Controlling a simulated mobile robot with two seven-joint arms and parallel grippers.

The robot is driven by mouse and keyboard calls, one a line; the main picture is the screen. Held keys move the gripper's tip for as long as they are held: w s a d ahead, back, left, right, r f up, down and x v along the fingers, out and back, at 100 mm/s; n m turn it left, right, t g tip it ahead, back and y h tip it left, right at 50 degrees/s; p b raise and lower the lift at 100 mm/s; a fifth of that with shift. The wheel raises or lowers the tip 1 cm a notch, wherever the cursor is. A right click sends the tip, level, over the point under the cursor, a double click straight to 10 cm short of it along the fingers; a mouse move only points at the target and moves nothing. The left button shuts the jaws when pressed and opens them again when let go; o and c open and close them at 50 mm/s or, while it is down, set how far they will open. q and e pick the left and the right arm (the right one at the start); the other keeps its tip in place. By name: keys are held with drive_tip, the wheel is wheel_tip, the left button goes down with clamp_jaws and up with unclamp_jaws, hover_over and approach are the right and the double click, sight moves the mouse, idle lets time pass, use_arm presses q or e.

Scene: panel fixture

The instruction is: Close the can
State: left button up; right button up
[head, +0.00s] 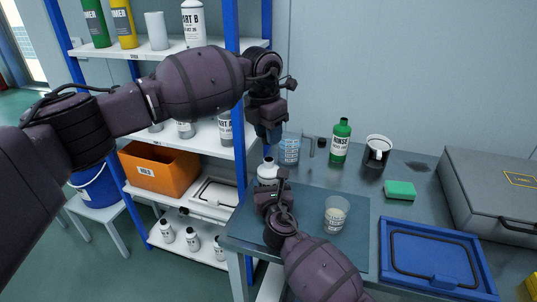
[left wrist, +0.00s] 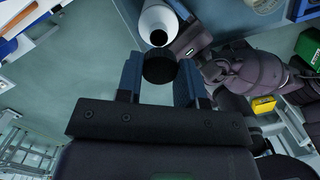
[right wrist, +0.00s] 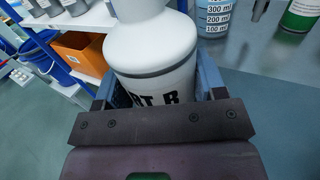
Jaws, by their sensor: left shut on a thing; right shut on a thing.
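A white can (head: 268,172) with dark lettering stands upright near the left edge of the bench. My right gripper (head: 272,190) is shut around its body, and the can (right wrist: 160,60) fills the space between the fingers in the right wrist view. My left gripper (head: 268,133) is above the can, pointing down. It is shut on a black cap (left wrist: 160,68), seen between its blue fingers in the left wrist view. The can's open dark mouth (left wrist: 158,38) shows just beyond the cap, so cap and mouth are apart. The cap cannot be made out in the head view.
A blue graduated beaker (head: 289,150), a green rinse bottle (head: 341,141) and a dark cup (head: 375,158) stand behind the can. A clear beaker (head: 335,215) is to its right. A blue tray (head: 385,262) and grey case (head: 490,190) lie further right. Shelves stand left.

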sight(269, 159)
use_arm(q)
drive_tip(key=shift+f, duration=1.75)
drive_tip(key=shift+f, duration=0.9)
drive_tip(key=shift+f, duration=0.55)
